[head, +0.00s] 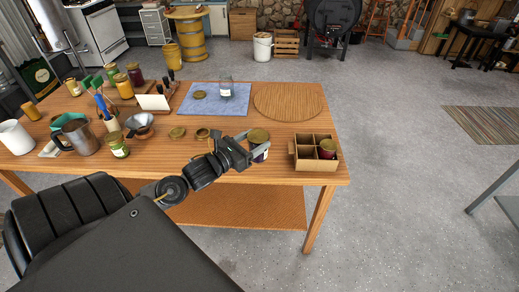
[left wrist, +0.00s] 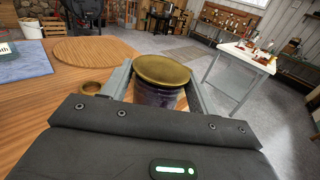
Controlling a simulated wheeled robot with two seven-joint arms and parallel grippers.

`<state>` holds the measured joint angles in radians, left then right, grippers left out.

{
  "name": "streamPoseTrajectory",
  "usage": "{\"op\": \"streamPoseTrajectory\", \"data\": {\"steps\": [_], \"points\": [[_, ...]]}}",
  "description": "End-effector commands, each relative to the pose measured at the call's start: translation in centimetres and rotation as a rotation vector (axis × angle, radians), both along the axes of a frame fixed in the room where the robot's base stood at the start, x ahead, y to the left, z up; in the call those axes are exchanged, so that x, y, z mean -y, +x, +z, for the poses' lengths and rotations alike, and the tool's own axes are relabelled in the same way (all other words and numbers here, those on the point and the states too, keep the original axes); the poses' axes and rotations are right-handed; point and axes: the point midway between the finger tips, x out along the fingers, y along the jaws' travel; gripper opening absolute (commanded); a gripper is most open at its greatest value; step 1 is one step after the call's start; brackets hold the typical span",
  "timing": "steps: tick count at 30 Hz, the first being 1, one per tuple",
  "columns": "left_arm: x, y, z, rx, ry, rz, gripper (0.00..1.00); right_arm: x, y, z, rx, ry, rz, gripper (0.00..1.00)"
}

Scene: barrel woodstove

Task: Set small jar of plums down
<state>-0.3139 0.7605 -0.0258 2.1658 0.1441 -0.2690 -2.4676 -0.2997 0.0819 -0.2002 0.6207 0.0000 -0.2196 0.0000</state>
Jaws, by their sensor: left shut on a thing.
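The small jar of plums (head: 259,148) has a gold lid and dark contents. My left gripper (head: 257,150) is shut on it near the table's front edge, just left of the divided cardboard box. In the left wrist view the jar (left wrist: 161,82) stands upright between the two fingers (left wrist: 160,88), its lid above them. I cannot tell whether its base touches the table. My right gripper is not in view.
A metal pitcher (head: 80,137), a funnel (head: 139,124) and filled jars crowd the left side.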

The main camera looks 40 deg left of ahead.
Motion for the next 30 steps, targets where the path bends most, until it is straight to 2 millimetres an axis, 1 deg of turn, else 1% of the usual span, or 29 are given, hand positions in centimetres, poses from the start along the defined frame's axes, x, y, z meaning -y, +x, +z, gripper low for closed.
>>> {"op": "streamPoseTrajectory", "data": {"steps": [1, 6, 7, 9, 12, 16, 24, 26, 28, 30], "points": [[-0.8, 1.3, -1.1, 0.006, 0.004, 0.003, 0.24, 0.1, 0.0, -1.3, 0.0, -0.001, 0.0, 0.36], [-3.3, 5.0, -3.1, 0.006, 0.002, 0.003, 0.24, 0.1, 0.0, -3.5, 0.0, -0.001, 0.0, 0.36], [-3.6, 5.5, -3.5, 0.005, 0.001, 0.003, 0.24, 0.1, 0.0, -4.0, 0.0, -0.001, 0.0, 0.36], [-4.1, 6.4, -5.3, 0.004, 0.0, 0.002, 0.24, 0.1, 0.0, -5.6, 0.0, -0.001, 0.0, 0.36], [-4.8, 7.4, -6.7, 0.004, -0.001, 0.001, 0.24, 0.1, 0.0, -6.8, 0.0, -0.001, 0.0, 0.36], [-5.3, 8.3, -7.5, 0.003, 0.0, 0.0, 0.24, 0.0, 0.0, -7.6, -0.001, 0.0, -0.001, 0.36], [-5.6, 8.6, -7.8, 0.003, 0.0, 0.0, 0.24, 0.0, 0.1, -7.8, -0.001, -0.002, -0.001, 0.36], [-5.8, 8.9, -8.4, 0.003, 0.0, 0.0, 0.24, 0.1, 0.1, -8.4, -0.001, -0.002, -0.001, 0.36], [-6.0, 9.3, -9.3, 0.003, 0.0, 0.0, 0.24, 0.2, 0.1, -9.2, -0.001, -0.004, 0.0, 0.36], [-5.9, 9.2, -10.5, 0.001, -0.002, 0.0, 0.24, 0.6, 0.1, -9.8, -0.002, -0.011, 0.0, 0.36]]}}
